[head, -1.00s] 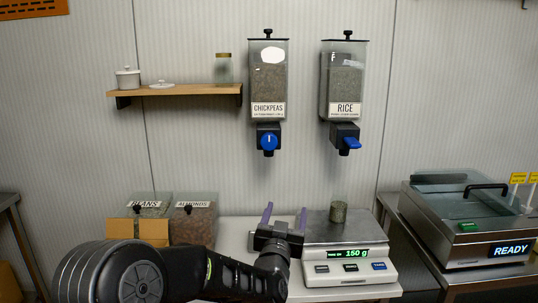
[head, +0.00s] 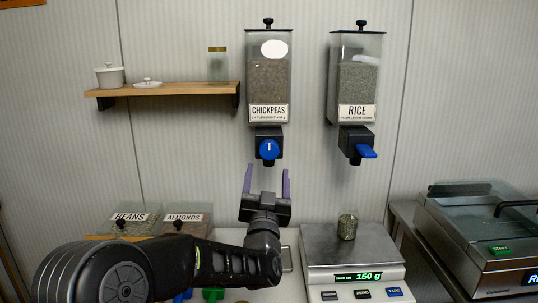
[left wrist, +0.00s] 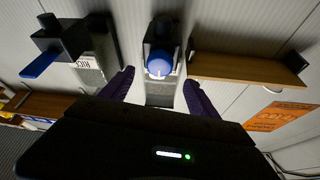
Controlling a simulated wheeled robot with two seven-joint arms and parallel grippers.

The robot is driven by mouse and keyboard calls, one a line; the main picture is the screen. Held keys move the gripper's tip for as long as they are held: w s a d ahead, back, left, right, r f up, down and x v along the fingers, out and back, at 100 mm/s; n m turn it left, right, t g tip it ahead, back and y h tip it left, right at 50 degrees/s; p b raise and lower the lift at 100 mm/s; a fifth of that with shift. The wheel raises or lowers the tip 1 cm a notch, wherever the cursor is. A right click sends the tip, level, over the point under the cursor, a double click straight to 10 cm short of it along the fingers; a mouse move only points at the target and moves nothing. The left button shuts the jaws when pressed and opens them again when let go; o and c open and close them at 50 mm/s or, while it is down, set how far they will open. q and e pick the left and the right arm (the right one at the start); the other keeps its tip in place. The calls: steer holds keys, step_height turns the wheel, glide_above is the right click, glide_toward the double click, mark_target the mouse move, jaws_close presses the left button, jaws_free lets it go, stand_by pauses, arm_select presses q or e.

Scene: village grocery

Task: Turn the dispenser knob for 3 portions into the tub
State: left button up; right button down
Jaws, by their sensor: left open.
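The chickpeas dispenser (head: 268,80) hangs on the wall with a round blue knob (head: 268,149) under it. The rice dispenser (head: 356,80) hangs to its right, with a blue knob (head: 367,152) turned sideways. A small tub (head: 347,227) with contents stands on the scale (head: 335,245), which reads 150 g. My left gripper (head: 266,184) is open and empty, its purple fingers pointing up just below the chickpeas knob. In the left wrist view the chickpeas knob (left wrist: 160,66) lies between and beyond the fingertips, apart from them. My right gripper is not in view.
A wooden shelf (head: 165,89) with a white pot (head: 109,75), a lid and a jar is at upper left. Beans (head: 135,218) and almonds (head: 187,219) bins stand at lower left. A sealing machine (head: 485,235) stands at right.

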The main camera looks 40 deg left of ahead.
mark_target(269, 154)
arm_select(q)
steer(key=p+x, duration=0.2)
steer(key=x, duration=0.4)
steer(key=shift+w+a+r, duration=0.1)
steer(key=shift+w+a, duration=0.1)
steer(key=shift+w, duration=0.1)
steer(key=shift+w+a+r, duration=0.1)
steer(key=shift+w+a, duration=0.2)
steer(key=shift+w, duration=0.15)
steer(key=c, duration=1.4)
